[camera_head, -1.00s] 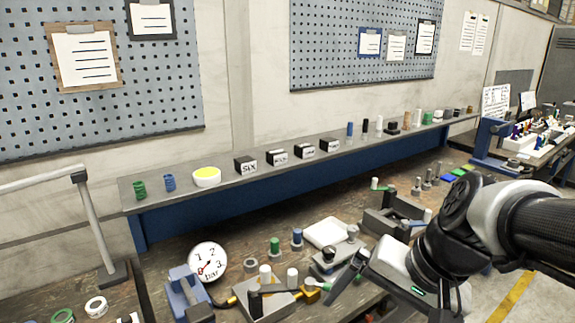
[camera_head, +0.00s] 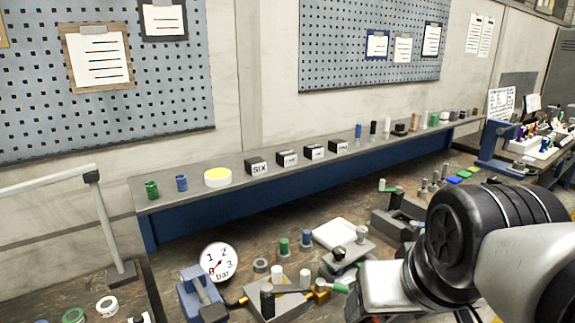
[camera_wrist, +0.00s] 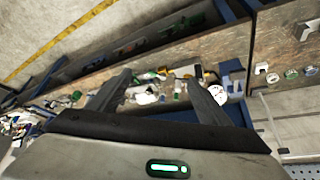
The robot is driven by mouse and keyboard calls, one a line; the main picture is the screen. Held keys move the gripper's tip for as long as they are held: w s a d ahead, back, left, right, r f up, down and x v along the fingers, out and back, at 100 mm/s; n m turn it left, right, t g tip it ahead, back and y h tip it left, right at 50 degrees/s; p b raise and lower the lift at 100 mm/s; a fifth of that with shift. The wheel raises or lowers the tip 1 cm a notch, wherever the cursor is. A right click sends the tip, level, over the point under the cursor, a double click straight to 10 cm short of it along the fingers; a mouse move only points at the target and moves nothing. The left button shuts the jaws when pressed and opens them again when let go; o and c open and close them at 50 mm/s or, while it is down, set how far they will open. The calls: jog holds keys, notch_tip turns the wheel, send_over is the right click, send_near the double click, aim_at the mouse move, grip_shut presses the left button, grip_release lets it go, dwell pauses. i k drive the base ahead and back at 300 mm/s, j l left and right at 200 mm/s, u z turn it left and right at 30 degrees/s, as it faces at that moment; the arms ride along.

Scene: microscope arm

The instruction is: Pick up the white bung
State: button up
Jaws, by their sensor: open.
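Two short white cylinders, one (camera_head: 278,273) and another (camera_head: 305,277), stand upright at the grey block beside the dial gauge in the head view. Either could be the white bung; I cannot tell which. My gripper (camera_wrist: 158,80) is open and empty in the wrist view, its two dark fingers spread above and apart from the bench. In the head view the gripper body shows at the lower right of the block, and its fingers are not clearly visible. In the wrist view the bench items between the fingers are too small to tell apart.
A dial gauge (camera_head: 220,262) stands left of the block. Green (camera_head: 284,246) and blue (camera_head: 306,240) capped pieces and a white tray (camera_head: 337,234) lie behind it. A long raised shelf (camera_head: 225,185) with several small items runs along the wall.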

aim_at(277, 271)
jog(key=i+l+u, duration=0.6)
jog(key=u, duration=0.15)
jog(key=l, duration=0.05)
